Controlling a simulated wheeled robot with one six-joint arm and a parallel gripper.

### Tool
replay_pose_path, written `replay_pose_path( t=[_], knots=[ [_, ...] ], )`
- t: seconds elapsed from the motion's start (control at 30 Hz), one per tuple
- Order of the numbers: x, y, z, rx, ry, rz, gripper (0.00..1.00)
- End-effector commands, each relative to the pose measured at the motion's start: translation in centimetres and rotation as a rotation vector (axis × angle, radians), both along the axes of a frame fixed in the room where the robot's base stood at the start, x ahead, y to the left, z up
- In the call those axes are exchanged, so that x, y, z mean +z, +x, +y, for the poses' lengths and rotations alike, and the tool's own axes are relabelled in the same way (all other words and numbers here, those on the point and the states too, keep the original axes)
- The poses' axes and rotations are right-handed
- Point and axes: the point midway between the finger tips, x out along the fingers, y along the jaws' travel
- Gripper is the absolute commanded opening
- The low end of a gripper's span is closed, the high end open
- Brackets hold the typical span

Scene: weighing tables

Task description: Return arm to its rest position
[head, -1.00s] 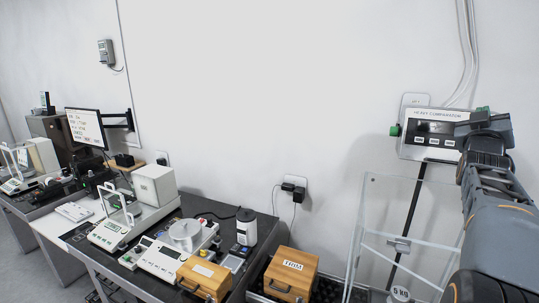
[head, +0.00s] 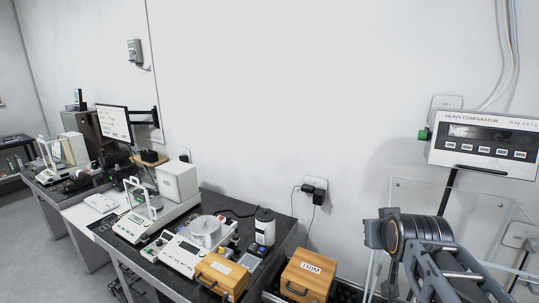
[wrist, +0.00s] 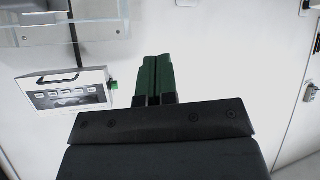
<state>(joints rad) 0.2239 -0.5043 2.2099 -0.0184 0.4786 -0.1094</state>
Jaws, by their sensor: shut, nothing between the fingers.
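My gripper (wrist: 152,80) shows in the wrist view with its two dark green fingers together, shut and empty. Only white wall is seen around the fingertips, and they touch nothing. In the head view my arm (head: 425,245) is folded low at the right edge, in front of a clear glass case. I cannot make out the fingers in the head view.
Two wooden boxes (head: 308,277) (head: 221,276) and a white balance (head: 178,254) stand left of my arm.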

Motion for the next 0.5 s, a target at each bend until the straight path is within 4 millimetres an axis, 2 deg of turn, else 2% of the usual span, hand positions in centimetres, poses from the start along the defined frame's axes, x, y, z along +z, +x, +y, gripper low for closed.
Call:
replay_pose_path(
  t=[0.03, 0.1, 0.2, 0.33, 0.4, 0.5],
  knots=[
    [-1.9, -1.9, 2.1, 0.034, 0.034, 0.074, 0.00],
    [-4.5, -4.4, 4.3, 0.066, 0.072, 0.177, 0.00],
    [-7.5, -7.8, 6.5, 0.101, 0.112, 0.312, 0.00],
    [-11.3, -12.3, 8.5, 0.136, 0.141, 0.473, 0.00],
    [-14.5, -11.8, 8.3, 0.126, 0.143, 0.486, 0.00],
    [-17.1, -11.6, 8.2, 0.124, 0.144, 0.506, 0.00]
  ],
)
